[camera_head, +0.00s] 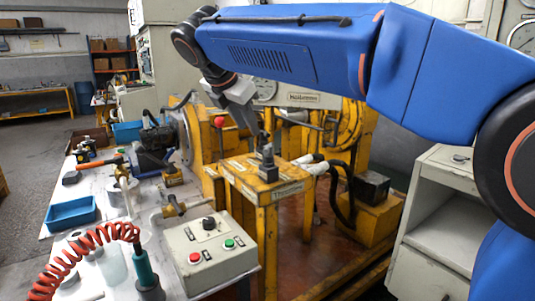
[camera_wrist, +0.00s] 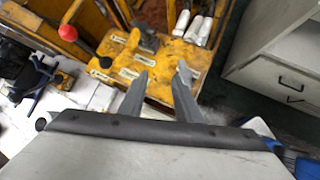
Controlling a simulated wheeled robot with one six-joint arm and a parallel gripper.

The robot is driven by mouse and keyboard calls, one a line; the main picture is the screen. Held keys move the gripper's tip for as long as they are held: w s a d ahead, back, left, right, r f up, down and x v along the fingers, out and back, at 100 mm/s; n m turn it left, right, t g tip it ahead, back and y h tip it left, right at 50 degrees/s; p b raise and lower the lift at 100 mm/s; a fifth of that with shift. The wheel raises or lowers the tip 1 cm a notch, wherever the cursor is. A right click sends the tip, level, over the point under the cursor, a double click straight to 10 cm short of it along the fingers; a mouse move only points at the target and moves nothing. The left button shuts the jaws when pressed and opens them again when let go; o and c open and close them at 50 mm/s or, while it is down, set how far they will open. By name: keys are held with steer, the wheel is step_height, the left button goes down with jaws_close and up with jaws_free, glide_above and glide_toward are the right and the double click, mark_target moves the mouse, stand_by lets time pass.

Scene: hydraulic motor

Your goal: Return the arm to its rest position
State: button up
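My blue arm reaches across the top of the head view, with its wrist bent down over the yellow machine stand (camera_head: 238,178). My gripper (camera_head: 258,132) points down above the stand's top. In the wrist view my gripper (camera_wrist: 163,74) shows two grey fingers spread apart with nothing between them, so it is open and empty. A small dark metal fitting (camera_head: 268,166) stands on the stand's top, just below the fingers in the head view. The fitting also shows in the wrist view (camera_wrist: 148,40), beyond the fingertips and apart from them.
A grey control box (camera_head: 208,250) with red and green buttons stands in front of the stand. The workbench at left holds a blue tray (camera_head: 70,213), a coiled red hose (camera_head: 82,250) and tools. A red-knobbed lever (camera_wrist: 68,32) rises beside the stand. A grey cabinet (camera_head: 436,225) stands at right.

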steer(key=s+d+f+m+g, duration=0.1)
steer(key=s+d+f+m, duration=0.3)
steer(key=d, duration=0.4)
steer(key=s+d+f+m+g+y, duration=0.1)
steer(key=s+d+f+m, duration=0.25)
steer(key=d, duration=0.45)
steer(key=s+d+f+m, duration=0.4)
steer(key=d+m, duration=0.1)
steer(key=d, duration=0.3)
steer(key=s+d+f+m+y, duration=0.1)
steer(key=s+d+f+m, duration=0.4)
steer(key=s+f+m, duration=0.2)
steer(key=s+d+f+m+y, duration=0.1)
steer(key=s+d+f+m, duration=0.4)
steer(key=s+f+m, duration=0.3)
steer(key=s+f, duration=0.4)
steer(key=shift+s+d+f, duration=0.2)
steer(key=shift+d+f, duration=0.05)
steer(key=shift+d, duration=0.1)
